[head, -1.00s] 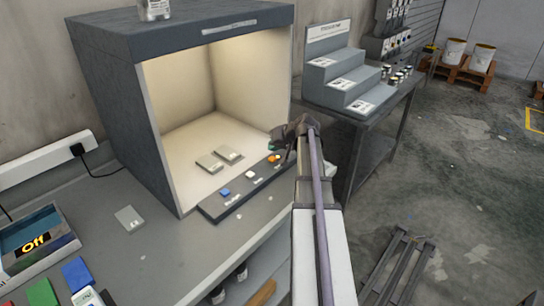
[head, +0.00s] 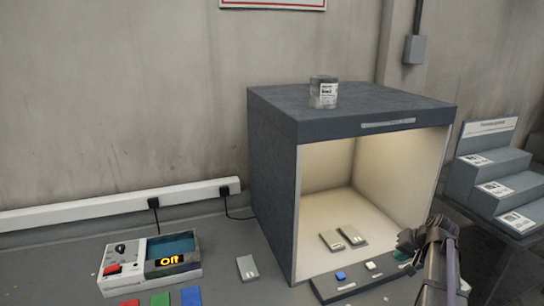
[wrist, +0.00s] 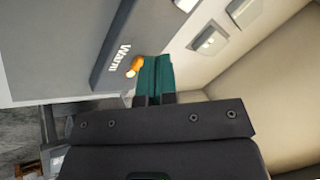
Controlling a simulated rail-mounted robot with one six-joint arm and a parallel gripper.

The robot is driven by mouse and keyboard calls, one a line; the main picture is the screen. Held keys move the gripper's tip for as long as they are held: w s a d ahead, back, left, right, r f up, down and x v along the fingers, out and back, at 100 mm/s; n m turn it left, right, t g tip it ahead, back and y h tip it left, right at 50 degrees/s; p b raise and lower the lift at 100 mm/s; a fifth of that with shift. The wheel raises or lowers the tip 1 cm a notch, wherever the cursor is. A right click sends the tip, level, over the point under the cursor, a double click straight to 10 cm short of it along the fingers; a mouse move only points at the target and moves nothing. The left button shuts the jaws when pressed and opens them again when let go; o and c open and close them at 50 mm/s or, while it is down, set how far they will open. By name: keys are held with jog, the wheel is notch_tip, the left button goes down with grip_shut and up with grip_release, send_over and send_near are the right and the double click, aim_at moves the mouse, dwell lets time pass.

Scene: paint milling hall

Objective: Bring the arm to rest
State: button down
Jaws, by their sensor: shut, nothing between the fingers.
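My gripper (head: 402,250) is at the right end of the light booth's button strip (head: 352,286), in front of the booth opening. In the wrist view its green fingertips (wrist: 154,72) are together, with nothing between them. They are right beside an orange button (wrist: 135,66) next to the label "Warm". I cannot tell whether they touch it. The arm hides this button in the head view. The light booth (head: 275,180) is lit warm inside. Two pale panels (head: 341,239) lie on its floor.
A blue button (head: 340,276) and a white button (head: 371,265) are on the strip. A tin (head: 323,92) stands on the booth. A device showing "Off" (head: 150,265) and a grey card (head: 247,268) are on the bench at left. A stepped display (head: 490,180) stands at right.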

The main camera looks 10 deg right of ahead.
jog(key=s+a+n+g, duration=0.1)
jog(key=s+a, duration=0.2)
jog(key=a, duration=0.5)
jog(key=s+a+f+n+g+h, duration=0.1)
jog(key=s+a+g, duration=0.1)
jog(key=a, duration=0.6)
jog(key=s+a+f+n+g+h, duration=0.1)
jog(key=s+a+n+g, duration=0.1)
jog(key=s+a, duration=0.3)
jog(key=shift+a+f, duration=0.1)
jog(key=shift+a, duration=1.85)
jog(key=a+n, duration=0.1)
jog(key=a, duration=0.5)
jog(key=a+n, duration=0.1)
jog(key=a, duration=0.2)
jog(key=shift+s+n, duration=0.3)
jog(key=shift+s, duration=0.1)
jog(key=shift+d, duration=0.1)
